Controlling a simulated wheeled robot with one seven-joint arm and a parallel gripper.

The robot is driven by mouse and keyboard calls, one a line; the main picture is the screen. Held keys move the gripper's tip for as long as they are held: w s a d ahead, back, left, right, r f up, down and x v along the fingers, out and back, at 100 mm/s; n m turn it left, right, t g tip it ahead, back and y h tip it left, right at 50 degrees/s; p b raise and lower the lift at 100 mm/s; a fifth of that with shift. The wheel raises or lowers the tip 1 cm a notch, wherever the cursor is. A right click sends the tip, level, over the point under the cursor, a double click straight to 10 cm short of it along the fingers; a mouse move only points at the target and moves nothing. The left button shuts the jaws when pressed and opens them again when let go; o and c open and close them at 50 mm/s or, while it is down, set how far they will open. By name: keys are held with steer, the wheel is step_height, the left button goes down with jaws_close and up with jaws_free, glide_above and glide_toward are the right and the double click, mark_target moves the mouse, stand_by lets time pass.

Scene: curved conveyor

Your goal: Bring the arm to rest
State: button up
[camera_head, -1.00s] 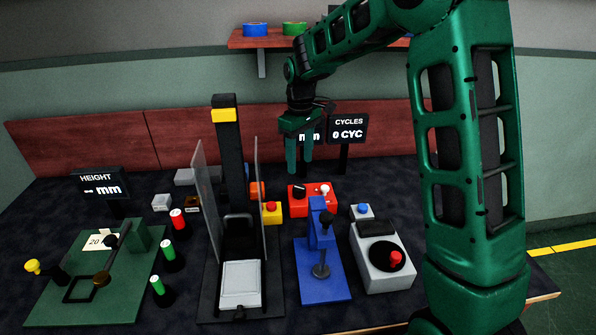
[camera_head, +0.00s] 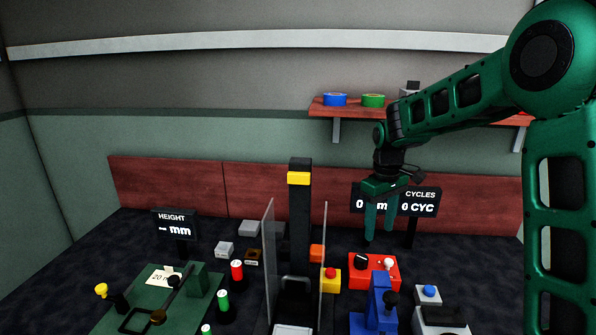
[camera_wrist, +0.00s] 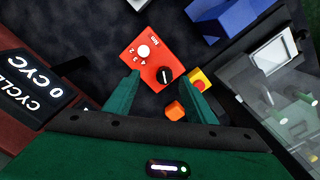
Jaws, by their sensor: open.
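My green arm reaches in from the right in the head view. My gripper (camera_head: 379,222) points down, with its two green fingers apart and nothing between them. In the wrist view my gripper (camera_wrist: 160,100) shows both fingers spread. The red control box (camera_wrist: 152,60) with a black knob and a white button lies below and beyond them, apart from the fingers. The same red box (camera_head: 374,270) shows in the head view below my gripper.
A press with clear side guards (camera_head: 268,265) and a black column (camera_head: 300,220) stands left of my gripper. A blue fixture (camera_head: 378,310) and a grey box (camera_head: 430,318) stand at the front right. A shelf (camera_head: 335,112) with blue and green rings is behind. A green fixture (camera_head: 150,300) is left.

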steer(key=s+d+r+m, duration=0.25)
steer(key=s+d, duration=0.35)
steer(key=s, duration=0.3)
steer(key=s+d+r+m, duration=0.2)
steer(key=s+d+m, duration=0.3)
steer(key=s, duration=0.5)
steer(key=s+d+f+m, duration=0.1)
steer(key=s+m, duration=0.1)
steer(key=s, duration=0.7)
steer(key=s+d+f+m, duration=0.1)
steer(key=s+d+m, duration=0.1)
steer(key=s, duration=0.7)
steer(key=shift+s+f, duration=0.35)
steer(key=shift+s, duration=0.05)
steer(key=shift+d+m, duration=0.1)
steer(key=shift+m, duration=0.15)
steer(key=shift+w+f, duration=0.25)
steer(key=shift+w, duration=0.45)
